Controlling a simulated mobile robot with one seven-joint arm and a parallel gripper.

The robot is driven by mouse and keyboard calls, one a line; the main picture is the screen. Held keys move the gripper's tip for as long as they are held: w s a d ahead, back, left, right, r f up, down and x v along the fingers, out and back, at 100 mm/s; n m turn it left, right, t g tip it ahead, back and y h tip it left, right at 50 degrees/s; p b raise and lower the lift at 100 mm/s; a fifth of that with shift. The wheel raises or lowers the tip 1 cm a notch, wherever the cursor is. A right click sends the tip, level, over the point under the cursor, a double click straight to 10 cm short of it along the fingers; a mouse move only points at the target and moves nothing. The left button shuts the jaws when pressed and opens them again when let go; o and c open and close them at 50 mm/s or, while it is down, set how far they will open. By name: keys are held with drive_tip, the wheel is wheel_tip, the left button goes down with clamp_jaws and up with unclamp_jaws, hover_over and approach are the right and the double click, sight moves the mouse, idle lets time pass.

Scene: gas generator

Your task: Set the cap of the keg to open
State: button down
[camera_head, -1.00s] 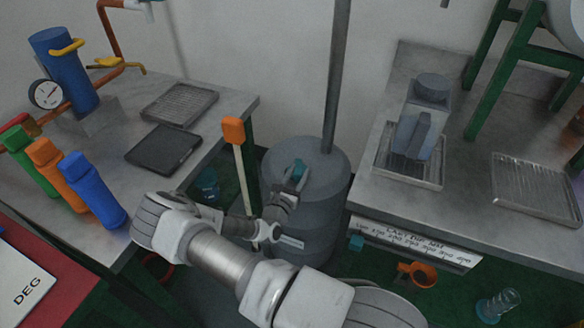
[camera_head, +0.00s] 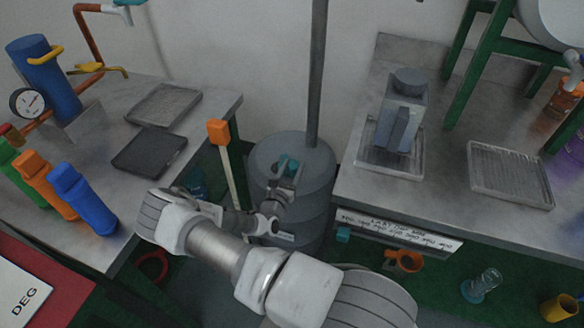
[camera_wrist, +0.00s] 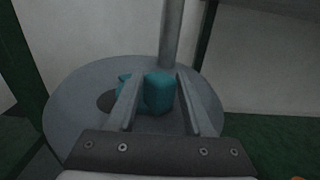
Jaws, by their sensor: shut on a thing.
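The grey keg (camera_head: 310,222) stands on the floor between the two benches. Its teal cap (camera_head: 287,164) sits on top, and it also shows in the wrist view (camera_wrist: 157,93). My gripper (camera_head: 288,175) reaches down over the keg top. In the wrist view my gripper (camera_wrist: 160,100) has one finger on each side of the cap and is shut on it. A dark round spot, partly hidden by the left finger, shows on the keg lid (camera_wrist: 75,105) beside the cap. The fingers hide part of the cap's sides.
A grey pole (camera_head: 316,75) rises from the keg top, behind the cap. An orange-headed stick (camera_head: 218,131) stands left of the keg. The left bench holds bottles (camera_head: 82,198) and trays; the right bench holds a grey jug (camera_head: 402,110). The bench edges are close on both sides.

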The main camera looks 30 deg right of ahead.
drive_tip(key=c, duration=0.6)
unclamp_jaws()
drive_tip(key=shift+s+d, duration=0.15)
drive_tip(key=shift+d, duration=0.1)
drive_tip(key=shift+c, duration=0.2)
drive_tip(key=shift+o, duration=0.4)
drive_tip(key=shift+a, duration=0.1)
drive_tip(key=shift+a, duration=0.1)
drive_tip(key=p+v, duration=0.2)
drive_tip(key=v, duration=1.5)
drive_tip(key=shift+a+r, duration=0.1)
